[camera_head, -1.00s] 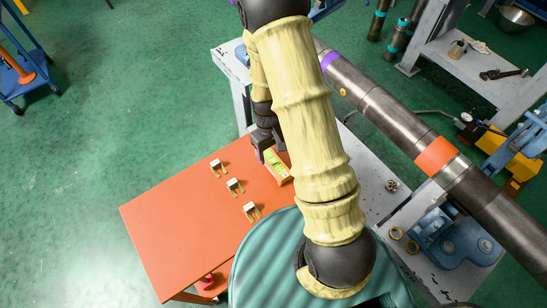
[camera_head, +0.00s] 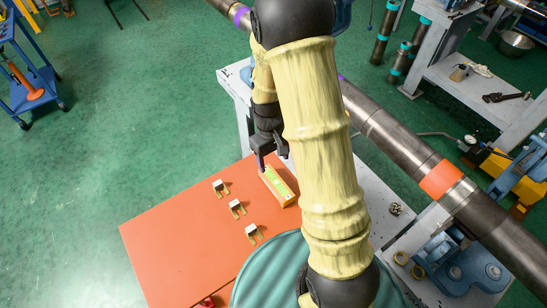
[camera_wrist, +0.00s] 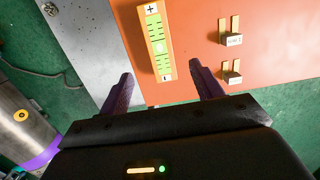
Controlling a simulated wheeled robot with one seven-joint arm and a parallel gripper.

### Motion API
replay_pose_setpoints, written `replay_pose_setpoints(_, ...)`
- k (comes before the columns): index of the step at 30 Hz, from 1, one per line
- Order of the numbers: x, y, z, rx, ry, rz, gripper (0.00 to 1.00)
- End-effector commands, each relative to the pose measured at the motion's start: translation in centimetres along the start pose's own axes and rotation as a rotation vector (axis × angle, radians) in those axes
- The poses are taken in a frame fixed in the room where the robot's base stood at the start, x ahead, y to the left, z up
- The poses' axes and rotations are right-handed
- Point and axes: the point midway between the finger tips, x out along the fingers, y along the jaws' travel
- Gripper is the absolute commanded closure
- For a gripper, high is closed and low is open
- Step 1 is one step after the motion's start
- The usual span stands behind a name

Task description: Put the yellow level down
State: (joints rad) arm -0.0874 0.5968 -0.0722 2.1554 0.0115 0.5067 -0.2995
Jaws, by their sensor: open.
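The yellow level (camera_head: 278,186), a box with a pale green face, lies on the orange table (camera_head: 180,235) near its right side. In the wrist view the level (camera_wrist: 157,42) shows its green bars and plus and minus marks, beyond the fingertips. My gripper (camera_head: 270,160) is just past the level's far end, raised above it, with its fingers apart. The level appears to rest on the tabletop, apart from the fingers.
Several small holders (camera_head: 237,208) stand in a row left of the level; two show in the wrist view. A long steel pipe (camera_head: 395,135) with coloured bands crosses on the right, above a grey bench (camera_head: 372,180). The table's left part is clear.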

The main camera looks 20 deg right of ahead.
Motion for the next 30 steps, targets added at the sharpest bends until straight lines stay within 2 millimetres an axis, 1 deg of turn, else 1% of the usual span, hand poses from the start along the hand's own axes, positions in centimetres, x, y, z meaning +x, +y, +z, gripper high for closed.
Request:
replay_pose_setpoints(5, -0.4, 0.0, 0.2, 0.007, 0.010, 0.001, 0.35)
replay_pose_setpoints(8, -1.7, -0.1, 0.8, 0.031, 0.038, 0.003, 0.35)
replay_pose_setpoints(11, -3.7, -0.4, 1.9, 0.074, 0.086, 0.007, 0.35)
replay_pose_setpoints(15, -6.9, -0.9, 4.3, 0.150, 0.171, 0.011, 0.35)
replay_pose_setpoints(18, -8.7, -1.4, 6.3, 0.206, 0.231, 0.014, 0.35)
replay_pose_setpoints(21, -10.2, -1.8, 8.2, 0.256, 0.287, 0.016, 0.35)
replay_pose_setpoints(25, -11.2, -2.3, 9.9, 0.301, 0.336, 0.017, 0.35)
replay_pose_setpoints(30, -11.4, -2.4, 10.4, 0.318, 0.351, 0.017, 0.35)
